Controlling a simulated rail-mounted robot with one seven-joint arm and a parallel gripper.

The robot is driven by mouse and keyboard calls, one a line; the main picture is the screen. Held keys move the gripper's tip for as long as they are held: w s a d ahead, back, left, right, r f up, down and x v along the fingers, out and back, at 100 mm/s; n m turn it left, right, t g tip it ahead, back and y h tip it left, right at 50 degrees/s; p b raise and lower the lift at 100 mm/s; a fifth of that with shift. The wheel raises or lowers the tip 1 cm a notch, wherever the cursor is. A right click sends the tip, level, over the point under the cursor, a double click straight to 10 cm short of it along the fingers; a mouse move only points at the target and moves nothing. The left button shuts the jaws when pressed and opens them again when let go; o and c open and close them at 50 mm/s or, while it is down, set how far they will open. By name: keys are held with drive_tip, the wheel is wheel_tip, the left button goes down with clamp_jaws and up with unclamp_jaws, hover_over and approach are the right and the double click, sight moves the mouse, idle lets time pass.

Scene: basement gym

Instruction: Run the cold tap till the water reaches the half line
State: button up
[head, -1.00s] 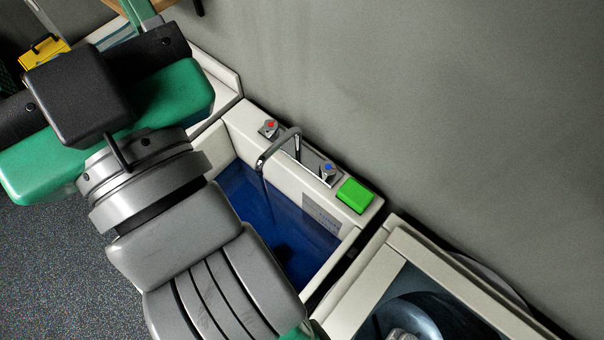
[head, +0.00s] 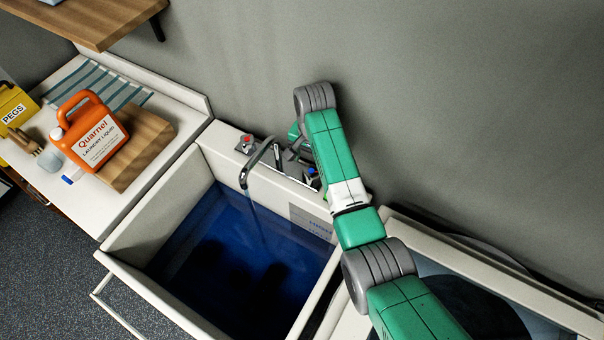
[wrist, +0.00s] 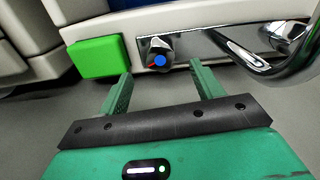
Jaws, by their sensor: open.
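The cold tap knob, with a blue dot, shows in the wrist view (wrist: 158,52) and in the head view (head: 312,173). My gripper (wrist: 162,88) is open and empty, its fingers either side of the line to the knob, with a visible gap short of it. The hot knob (head: 246,143) has a red dot. A thin stream of water (head: 253,208) falls from the curved chrome spout (head: 258,157) into the white sink (head: 150,213). Dark blue water (head: 195,235) lies in it. A grey label (head: 311,221) is on the inner wall; its marks are too small to read.
A green block (wrist: 97,57) sits on the ledge beside the cold knob. The spout arches close to my right finger in the wrist view. An orange laundry bottle (head: 90,132) and a wooden board (head: 148,140) are on the left counter. A wooden shelf (head: 85,20) hangs above.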

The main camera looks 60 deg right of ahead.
sight(312, 171)
wheel_tip(312, 171, down, 7)
drive_tip(key=shift+f, duration=0.1)
drive_tip(key=c, duration=1)
drive_tip(key=shift+n, duration=0.3)
drive_tip(key=n, duration=0.6)
drive_tip(key=shift+s+p, duration=0.1)
drive_tip(key=shift+p, duration=0.2)
drive_tip(key=n, duration=0.4)
drive_tip(key=shift+n, duration=1.6)
